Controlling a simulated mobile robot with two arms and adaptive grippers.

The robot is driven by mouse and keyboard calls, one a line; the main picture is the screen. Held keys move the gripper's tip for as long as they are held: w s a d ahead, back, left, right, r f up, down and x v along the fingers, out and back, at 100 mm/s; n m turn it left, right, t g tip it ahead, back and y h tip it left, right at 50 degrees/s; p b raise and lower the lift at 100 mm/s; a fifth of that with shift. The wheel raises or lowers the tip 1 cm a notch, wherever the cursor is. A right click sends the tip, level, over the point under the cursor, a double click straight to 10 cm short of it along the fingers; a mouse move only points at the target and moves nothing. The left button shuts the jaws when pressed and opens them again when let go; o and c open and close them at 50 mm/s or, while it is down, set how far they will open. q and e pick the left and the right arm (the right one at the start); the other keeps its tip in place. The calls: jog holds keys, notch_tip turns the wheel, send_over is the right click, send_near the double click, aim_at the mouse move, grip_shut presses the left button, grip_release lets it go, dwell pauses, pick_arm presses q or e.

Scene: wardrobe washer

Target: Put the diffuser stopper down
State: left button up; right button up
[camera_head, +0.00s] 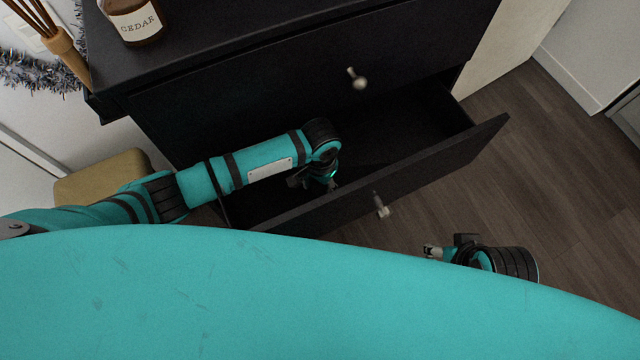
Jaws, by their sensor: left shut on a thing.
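My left gripper (332,183) reaches down into the open lower drawer (470,147) of the black dresser. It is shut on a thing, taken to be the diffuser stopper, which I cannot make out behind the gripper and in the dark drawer. I cannot tell whether it touches the drawer floor. My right gripper (434,251) is outside the drawer, to the right of its front panel and above the wooden floor. Its fingers are too small to tell if they are open.
A brown jar labelled CEDAR (136,22) and a wooden reed holder (66,52) stand at the upper left. The upper drawer (270,85) is closed. A tan padded seat (100,176) is at the left. The wooden floor (535,140) at the right is clear.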

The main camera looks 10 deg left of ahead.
aim_at(320, 185)
pick_arm(q)
jog(key=shift+f, duration=0.15)
jog(key=shift+f, duration=0.25)
jog(key=o, duration=1.4)
jog(key=shift+o, duration=0.2)
notch_tip(320, 185, up, 5)
jog(key=shift+f+p, duration=0.1)
jog(key=shift+p, duration=0.8)
notch_tip(320, 185, up, 8)
jog(key=p, duration=0.2)
pick_arm(e)
jog(key=s+x, duration=0.1)
jog(key=x, duration=0.9)
jog(key=shift+s+f+g, duration=0.3)
jog(key=shift+f+g, duration=0.1)
jog(key=shift+f, duration=0.2)
